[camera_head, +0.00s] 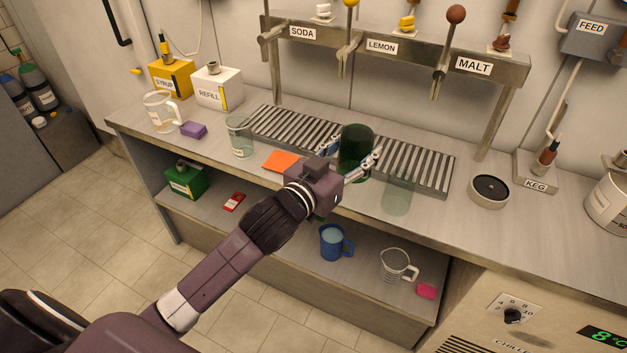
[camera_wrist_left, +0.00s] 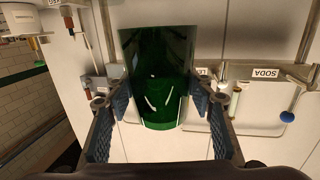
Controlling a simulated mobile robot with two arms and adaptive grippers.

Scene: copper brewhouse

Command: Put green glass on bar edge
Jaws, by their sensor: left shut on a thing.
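The green glass (camera_head: 355,152) is dark green and looks upright. My left gripper (camera_head: 354,158) is shut around it, with a finger on either side, above the counter by the slatted drip tray (camera_head: 413,168). Whether the glass touches the tray is hard to tell. In the left wrist view the green glass (camera_wrist_left: 158,75) fills the space between the fingers (camera_wrist_left: 160,105). The bar's front edge (camera_head: 345,209) runs below the glass, partly hidden by my arm. A faint green see-through cylinder shape (camera_head: 398,195) stands near that edge. My right gripper is out of view.
A round black-topped holder (camera_head: 489,190) sits right. Taps (camera_head: 437,67) rise behind. A lower shelf holds a blue mug (camera_head: 332,242) and jug (camera_head: 396,265).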

